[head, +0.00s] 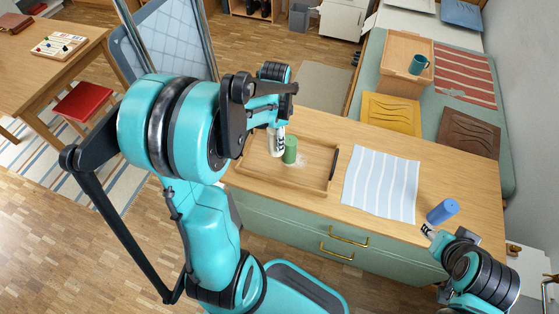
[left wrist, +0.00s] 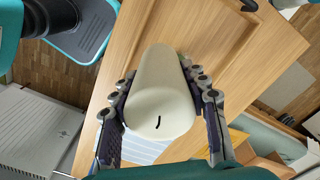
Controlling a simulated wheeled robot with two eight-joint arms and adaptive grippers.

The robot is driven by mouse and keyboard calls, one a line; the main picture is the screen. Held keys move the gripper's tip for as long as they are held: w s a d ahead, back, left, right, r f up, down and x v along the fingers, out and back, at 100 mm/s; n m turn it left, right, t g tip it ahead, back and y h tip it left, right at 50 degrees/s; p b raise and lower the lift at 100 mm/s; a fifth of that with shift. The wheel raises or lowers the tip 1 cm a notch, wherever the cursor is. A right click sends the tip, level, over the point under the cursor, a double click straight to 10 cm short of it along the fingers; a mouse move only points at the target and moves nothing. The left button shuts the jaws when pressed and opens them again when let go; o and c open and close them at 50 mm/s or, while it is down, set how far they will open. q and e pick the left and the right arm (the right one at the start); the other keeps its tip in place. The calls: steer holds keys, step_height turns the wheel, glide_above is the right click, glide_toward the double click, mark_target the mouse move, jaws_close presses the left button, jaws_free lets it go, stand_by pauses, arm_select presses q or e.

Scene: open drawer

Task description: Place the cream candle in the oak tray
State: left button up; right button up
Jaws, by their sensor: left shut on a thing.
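The cream candle (left wrist: 163,95) is a smooth pale cylinder with a dark wick, seen in the left wrist view between both fingers of my left gripper (left wrist: 163,112). The gripper is shut on it. In the head view my left gripper (head: 277,141) is over the left part of the oak tray (head: 290,184), and I cannot clearly make out the candle there. The tray is a shallow wooden one with dark handles, lying on the counter. My right gripper (head: 429,231) is by the counter's front right edge; its opening is unclear.
A green cylinder (head: 290,149) stands in the tray, close beside my left gripper. A blue cylinder (head: 442,211) is near my right gripper. A striped cloth (head: 381,184) lies between the tray and the blue cylinder. Bare counter (head: 333,126) shows behind the tray.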

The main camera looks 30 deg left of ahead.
arm_select(q)
step_height(320, 180, down, 13)
steer(key=b, duration=0.4)
steer(key=shift+r, duration=0.3)
steer(key=o, duration=1)
steer(key=shift+f, duration=0.2)
steer(key=shift+c, duration=0.2)
steer(key=o, duration=0.4)
steer(key=shift+r, duration=0.1)
steer(key=shift+r, duration=0.1)
